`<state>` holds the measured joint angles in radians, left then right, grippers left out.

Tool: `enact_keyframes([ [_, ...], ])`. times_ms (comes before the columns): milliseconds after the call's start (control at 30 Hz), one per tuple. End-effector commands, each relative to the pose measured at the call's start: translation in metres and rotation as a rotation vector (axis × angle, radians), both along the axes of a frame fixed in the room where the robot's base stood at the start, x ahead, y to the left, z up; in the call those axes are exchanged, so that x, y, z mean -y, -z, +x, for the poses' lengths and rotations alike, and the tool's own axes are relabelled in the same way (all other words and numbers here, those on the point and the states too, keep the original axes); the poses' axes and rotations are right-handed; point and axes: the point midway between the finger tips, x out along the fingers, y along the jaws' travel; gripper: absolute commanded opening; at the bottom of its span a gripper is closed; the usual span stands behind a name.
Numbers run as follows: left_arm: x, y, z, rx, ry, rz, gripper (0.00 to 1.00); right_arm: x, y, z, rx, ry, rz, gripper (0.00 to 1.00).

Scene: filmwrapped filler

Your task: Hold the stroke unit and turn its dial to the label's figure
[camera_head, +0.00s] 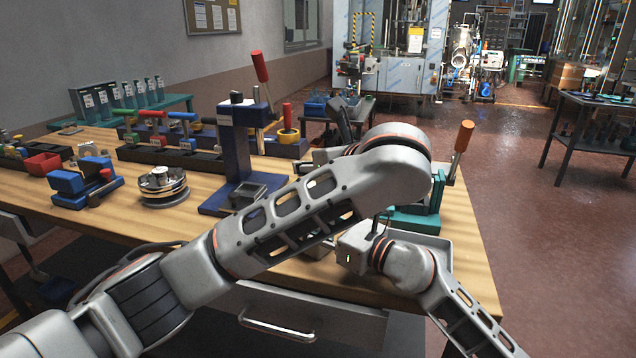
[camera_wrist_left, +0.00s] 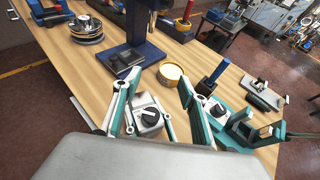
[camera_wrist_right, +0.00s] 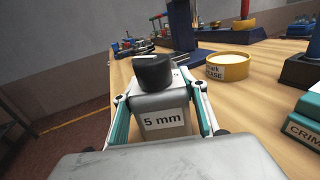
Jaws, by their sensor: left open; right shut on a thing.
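The stroke unit (camera_wrist_right: 165,102) is a grey block with a white "5 mm" label (camera_wrist_right: 163,121) on the side facing the right wrist camera and a black round dial (camera_wrist_right: 154,72) on top. My right gripper (camera_wrist_right: 161,97) is shut on the block, a finger on each side. In the left wrist view the unit (camera_wrist_left: 150,121) and its black dial (camera_wrist_left: 149,116) show between the spread fingers of my left gripper (camera_wrist_left: 159,80), which is open and empty. The dial's setting is not readable.
A yellow-rimmed round tub (camera_wrist_right: 228,66) stands beyond the unit. A blue press (camera_head: 240,150) stands behind my left arm. A teal crimping tool (camera_wrist_right: 305,115) and a grey tray (camera_head: 430,250) are on the right. Bare wood shows at the bench's right edge (camera_head: 470,250).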

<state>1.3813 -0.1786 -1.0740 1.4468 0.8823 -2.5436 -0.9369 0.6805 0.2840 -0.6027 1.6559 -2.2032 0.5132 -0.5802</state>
Motion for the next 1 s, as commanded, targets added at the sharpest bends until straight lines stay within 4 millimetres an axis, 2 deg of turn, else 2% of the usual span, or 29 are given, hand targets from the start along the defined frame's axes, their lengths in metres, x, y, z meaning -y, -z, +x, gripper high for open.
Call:
enact_keyframes([
  [400, 0.0, -0.006, 0.0, -0.001, 0.0, -0.001, 0.42, 0.001, 0.0, 0.0, 0.001, 0.001, -0.001, 0.15],
  [567, -0.001, 0.001, 0.006, -0.015, 0.009, -0.097, 0.42, 0.001, 0.0, 0.001, 0.001, 0.002, -0.001, 0.15],
  [667, 0.001, 0.01, 0.012, -0.044, 0.02, -0.259, 0.42, 0.001, 0.0, 0.001, 0.001, 0.002, -0.001, 0.15],
  [800, 0.007, 0.021, 0.016, -0.119, 0.024, -0.589, 0.42, 0.001, 0.0, 0.001, 0.001, 0.002, -0.001, 0.15],
  [1000, 0.011, 0.035, 0.005, -0.322, -0.055, -1.118, 0.42, 0.001, 0.0, 0.001, 0.001, 0.002, 0.0, 0.15],
])
